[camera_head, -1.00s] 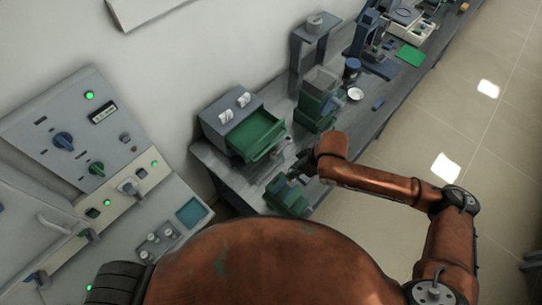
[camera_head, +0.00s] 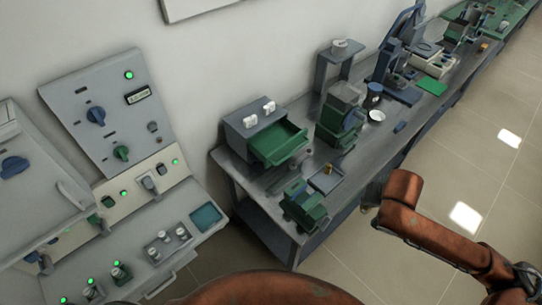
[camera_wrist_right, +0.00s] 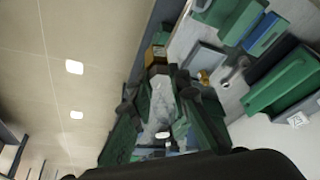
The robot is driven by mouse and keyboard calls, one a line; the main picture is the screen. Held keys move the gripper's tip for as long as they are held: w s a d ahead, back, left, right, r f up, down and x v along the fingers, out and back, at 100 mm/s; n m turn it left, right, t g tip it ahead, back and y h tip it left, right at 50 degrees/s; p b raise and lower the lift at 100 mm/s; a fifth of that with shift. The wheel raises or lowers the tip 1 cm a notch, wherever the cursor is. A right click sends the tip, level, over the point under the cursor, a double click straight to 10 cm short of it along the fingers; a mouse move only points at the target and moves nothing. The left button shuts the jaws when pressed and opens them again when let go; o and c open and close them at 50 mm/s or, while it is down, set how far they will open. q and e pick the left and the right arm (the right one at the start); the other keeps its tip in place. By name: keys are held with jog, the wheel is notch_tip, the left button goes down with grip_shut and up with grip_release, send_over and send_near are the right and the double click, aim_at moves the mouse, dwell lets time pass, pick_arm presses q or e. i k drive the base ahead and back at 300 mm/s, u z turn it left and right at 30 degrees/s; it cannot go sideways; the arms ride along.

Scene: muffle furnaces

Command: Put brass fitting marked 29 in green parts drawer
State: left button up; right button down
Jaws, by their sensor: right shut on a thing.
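A brass fitting (camera_wrist_right: 157,54) is between the fingertips of my right gripper (camera_wrist_right: 158,68), which is shut on it; its marking is not readable. In the head view my right gripper (camera_head: 373,192) is beside the bench's front edge, mostly hidden by its own arm. A green parts drawer (camera_head: 278,143) stands pulled out of a grey cabinet (camera_head: 244,128) on the bench, left of the gripper. A green drawer also shows at the right in the wrist view (camera_wrist_right: 283,82). My left gripper is not in view.
A small grey tray (camera_head: 323,181) with another brass piece (camera_head: 328,169) lies in front of the drawer. A furnace panel (camera_head: 105,110) is at left. Floor is clear at right.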

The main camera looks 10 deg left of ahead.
aim_at(277, 144)
jog(key=u, duration=1.15)
jog(key=i, duration=0.95)
jog(key=z, duration=0.1)
